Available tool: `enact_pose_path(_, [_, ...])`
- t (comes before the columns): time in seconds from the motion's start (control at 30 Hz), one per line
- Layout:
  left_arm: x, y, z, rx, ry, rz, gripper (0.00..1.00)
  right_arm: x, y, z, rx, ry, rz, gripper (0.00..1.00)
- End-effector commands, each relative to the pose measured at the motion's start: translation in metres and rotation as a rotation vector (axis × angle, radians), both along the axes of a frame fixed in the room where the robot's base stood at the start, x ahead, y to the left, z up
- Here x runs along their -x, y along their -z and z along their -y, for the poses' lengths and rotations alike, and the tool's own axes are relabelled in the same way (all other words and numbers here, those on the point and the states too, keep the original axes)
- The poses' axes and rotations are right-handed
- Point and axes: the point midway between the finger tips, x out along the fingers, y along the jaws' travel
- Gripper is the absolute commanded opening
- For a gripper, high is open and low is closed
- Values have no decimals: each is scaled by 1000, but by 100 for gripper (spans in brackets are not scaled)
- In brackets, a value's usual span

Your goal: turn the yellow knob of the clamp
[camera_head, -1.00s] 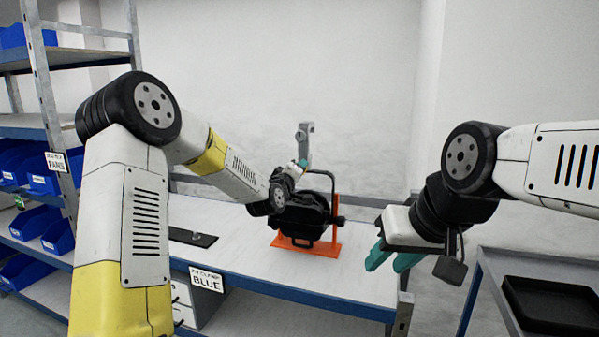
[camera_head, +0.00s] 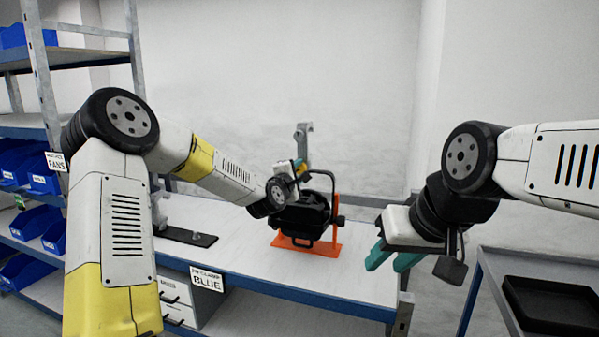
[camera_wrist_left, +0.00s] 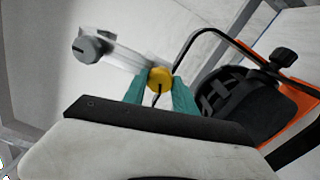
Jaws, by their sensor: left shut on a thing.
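The grey clamp (camera_head: 303,143) stands up behind the black lamp on the bench. In the left wrist view the clamp (camera_wrist_left: 122,58) runs across the upper left, with a grey round end. Its yellow knob (camera_wrist_left: 159,78) sits between the teal fingertips of my left gripper (camera_wrist_left: 158,86), which is shut on it. In the head view my left gripper (camera_head: 300,168) is small and partly hidden by its own wrist, at the foot of the visible clamp. My right gripper (camera_head: 388,258) hangs at the bench's right end, teal fingers apart, with nothing seen between them.
The black lamp (camera_head: 308,214) sits on an orange stand (camera_head: 308,247), close below my left gripper. A dark plate with a grey fixture (camera_head: 185,236) lies left on the bench (camera_head: 245,262). A black tray (camera_head: 555,305) is at right; shelves with blue bins stand left.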

Motion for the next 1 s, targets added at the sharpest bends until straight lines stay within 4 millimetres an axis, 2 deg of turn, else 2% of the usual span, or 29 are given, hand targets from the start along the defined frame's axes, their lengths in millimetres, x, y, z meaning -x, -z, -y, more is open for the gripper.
enact_pose_path(0.27, [0,0,0,63,0,-22,0,0,0,0,0,0,0,36])
enact_pose_path(0.7, [0,0,0,70,0,-23,0,0,0,0,0,0,0,36])
enact_pose_path(0.73, [0,0,0,70,0,-23,37,0,0,0,0,0,0,36])
enact_pose_path(0.8, [0,0,0,70,0,-23,51,0,0,0,0,0,0,36])
enact_pose_path(0.83, [0,0,0,70,0,-23,56,0,0,0,0,0,0,36])
enact_pose_path(1.0, [0,0,0,70,0,-23,56,0,0,0,0,0,0,36])
